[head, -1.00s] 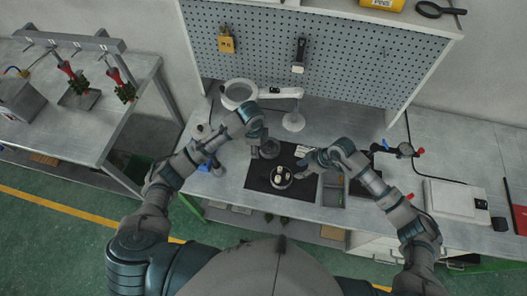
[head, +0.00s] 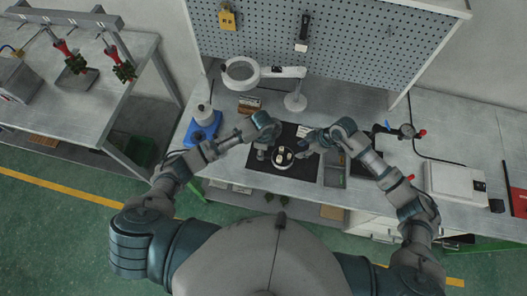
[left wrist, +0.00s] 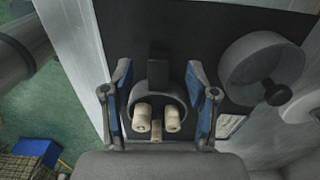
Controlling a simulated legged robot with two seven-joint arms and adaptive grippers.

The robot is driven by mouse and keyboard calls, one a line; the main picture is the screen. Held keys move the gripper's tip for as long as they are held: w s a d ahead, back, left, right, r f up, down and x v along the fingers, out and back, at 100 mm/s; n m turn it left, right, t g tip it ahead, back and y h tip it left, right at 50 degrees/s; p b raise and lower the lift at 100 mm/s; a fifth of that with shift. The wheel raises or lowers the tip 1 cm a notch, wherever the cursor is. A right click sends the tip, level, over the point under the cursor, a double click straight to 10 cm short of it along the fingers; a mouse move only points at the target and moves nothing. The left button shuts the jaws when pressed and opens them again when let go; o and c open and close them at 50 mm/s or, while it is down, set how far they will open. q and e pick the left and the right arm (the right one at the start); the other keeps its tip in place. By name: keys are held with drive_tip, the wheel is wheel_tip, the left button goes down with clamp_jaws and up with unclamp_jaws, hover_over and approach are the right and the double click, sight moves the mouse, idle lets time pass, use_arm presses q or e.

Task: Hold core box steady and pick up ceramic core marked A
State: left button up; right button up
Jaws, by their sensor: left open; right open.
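A dark round core box (head: 283,163) with pale cores in it stands on a black mat (head: 290,174). In the left wrist view the box (left wrist: 178,97) shows cream ceramic cores (left wrist: 143,116) at its near side; no letter A is readable. My left gripper (left wrist: 158,68) is open, its blue-padded fingers appearing on both sides of the box; I cannot tell whether they touch it. In the head view it is partly hidden beside the box's left. My right gripper (head: 306,146) is open and empty-looking, just right of the box, its fingertips small and hard to make out.
A grey round container with a knob (left wrist: 262,70) lies close to the box in the left wrist view. A magnifier lamp (head: 295,101) stands behind the mat, a blue-based device (head: 203,130) to the left. A divided tray (head: 333,168) sits right of the mat.

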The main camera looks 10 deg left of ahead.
sight(265, 153)
use_arm(q)
drive_tip(key=f, duration=0.1)
drive_tip(key=d+f, duration=0.1)
drive_tip(key=shift+f, duration=0.35)
drive_tip(key=shift+d, duration=0.7)
drive_tip(key=shift+a+f, duration=0.1)
drive_tip(key=shift+a, duration=0.4)
drive_tip(key=c, duration=0.9)
drive_tip(key=shift+a, duration=0.3)
clamp_jaws()
drive_tip(key=shift+a, duration=0.25)
drive_tip(key=shift+d, duration=0.1)
use_arm(e)
drive_tip(key=shift+d, duration=0.35)
